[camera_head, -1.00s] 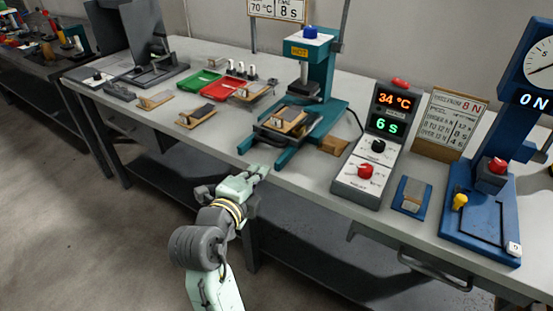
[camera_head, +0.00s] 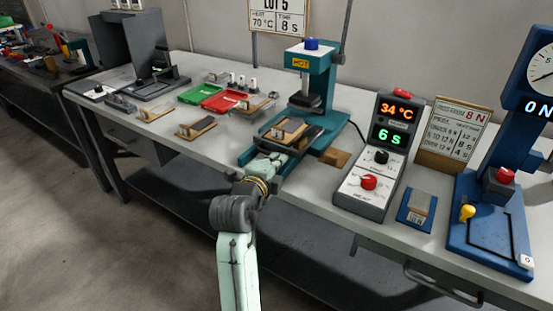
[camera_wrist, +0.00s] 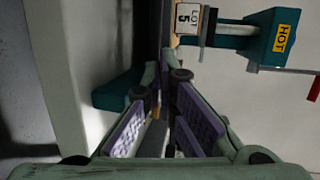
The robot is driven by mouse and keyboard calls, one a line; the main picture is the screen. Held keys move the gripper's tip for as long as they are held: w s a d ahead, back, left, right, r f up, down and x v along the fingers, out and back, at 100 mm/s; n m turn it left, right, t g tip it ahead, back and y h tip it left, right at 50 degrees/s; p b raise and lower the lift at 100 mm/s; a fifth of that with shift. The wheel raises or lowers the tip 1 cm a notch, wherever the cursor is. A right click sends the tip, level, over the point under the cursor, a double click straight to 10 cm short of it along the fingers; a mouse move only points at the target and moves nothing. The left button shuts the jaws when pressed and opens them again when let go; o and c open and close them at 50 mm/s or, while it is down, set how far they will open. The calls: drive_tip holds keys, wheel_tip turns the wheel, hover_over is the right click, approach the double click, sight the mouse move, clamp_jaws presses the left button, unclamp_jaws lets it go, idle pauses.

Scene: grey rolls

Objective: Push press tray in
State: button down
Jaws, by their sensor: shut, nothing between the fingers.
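The teal hot press (camera_head: 318,70) stands at the middle of the bench with its yellow HOT label, also seen in the wrist view (camera_wrist: 284,36). Its dark press tray (camera_head: 303,142) sticks out toward the front, between the base rails, carrying a wooden piece (camera_head: 287,130) with a dark top. My gripper (camera_head: 276,160) is at the tray's front edge, low over the press base. In the wrist view my gripper (camera_wrist: 164,78) has its fingertips together and empty, close to the tray. Whether they touch the tray is hidden.
A control box (camera_head: 372,165) reading 34 °C and 6 s stands to the right, with a small wooden block (camera_head: 335,157) between. Left are wooden pieces (camera_head: 197,127), a green tray (camera_head: 200,93) and a red tray (camera_head: 222,101). A blue force press (camera_head: 490,210) stands far right.

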sight(288, 150)
drive_tip(key=w+d, duration=0.1)
drive_tip(key=w, duration=0.1)
drive_tip(key=w+d+b, duration=0.1)
drive_tip(key=shift+w+d+f, duration=0.1)
drive_tip(key=shift+w+d, duration=0.2)
drive_tip(key=shift+w, duration=0.05)
drive_tip(key=shift+s, duration=0.2)
idle(0.3)
